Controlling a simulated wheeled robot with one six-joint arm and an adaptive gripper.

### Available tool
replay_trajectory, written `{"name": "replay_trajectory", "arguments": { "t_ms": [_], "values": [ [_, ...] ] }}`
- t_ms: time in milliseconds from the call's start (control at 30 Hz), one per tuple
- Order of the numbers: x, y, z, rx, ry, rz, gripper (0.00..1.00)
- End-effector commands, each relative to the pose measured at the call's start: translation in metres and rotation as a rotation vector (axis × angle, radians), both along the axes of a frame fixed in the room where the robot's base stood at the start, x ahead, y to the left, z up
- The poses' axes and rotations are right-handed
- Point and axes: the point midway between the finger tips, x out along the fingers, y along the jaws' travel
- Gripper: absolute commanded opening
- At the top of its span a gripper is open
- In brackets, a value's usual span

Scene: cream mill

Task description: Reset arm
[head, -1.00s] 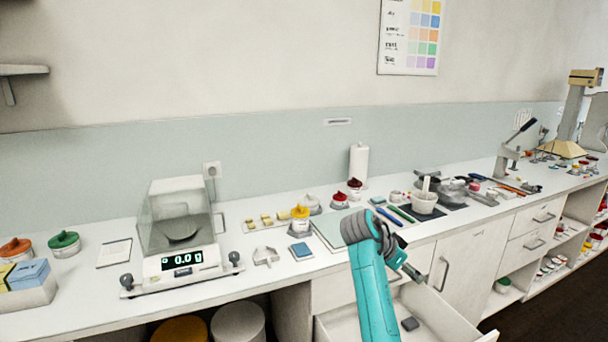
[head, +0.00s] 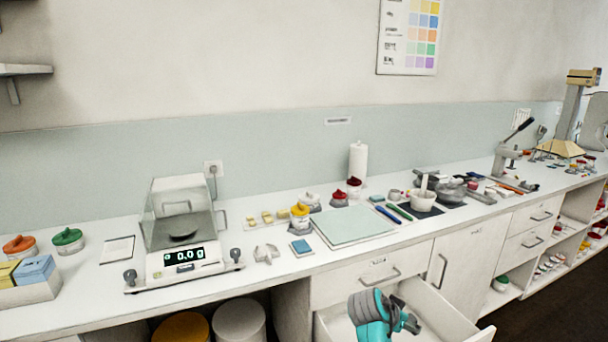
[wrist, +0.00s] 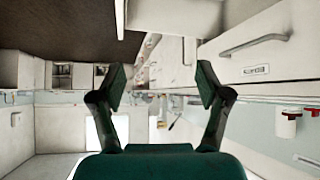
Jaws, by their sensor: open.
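My gripper shows in the wrist view (wrist: 160,88) with its two dark fingers spread wide apart and nothing between them. In the head view my turquoise arm (head: 370,318) is folded low in front of the counter, at the open drawer (head: 440,318). The gripper end (head: 408,325) points to the right there, and its fingers are too small to judge. The arm hides part of the drawer's inside.
A balance (head: 184,258) reading 0.00 stands on the counter. Right of it are several small jars, a pale green mat (head: 354,226), pens and a mortar (head: 424,201). The open drawer juts out below the counter front.

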Motion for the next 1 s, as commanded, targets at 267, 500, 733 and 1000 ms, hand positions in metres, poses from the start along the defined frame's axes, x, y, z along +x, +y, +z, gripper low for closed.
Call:
{"name": "replay_trajectory", "arguments": {
  "t_ms": [267, 500, 733, 1000],
  "values": [
    [-0.063, 0.008, -0.097, -0.016, 0.001, 0.208, 0.76],
    [-0.129, 0.019, -0.154, -0.026, -0.020, 0.372, 0.76],
    [-0.201, 0.032, -0.189, -0.033, -0.054, 0.513, 0.76],
    [-0.290, 0.048, -0.203, -0.040, -0.113, 0.650, 0.76]
  ]
}}
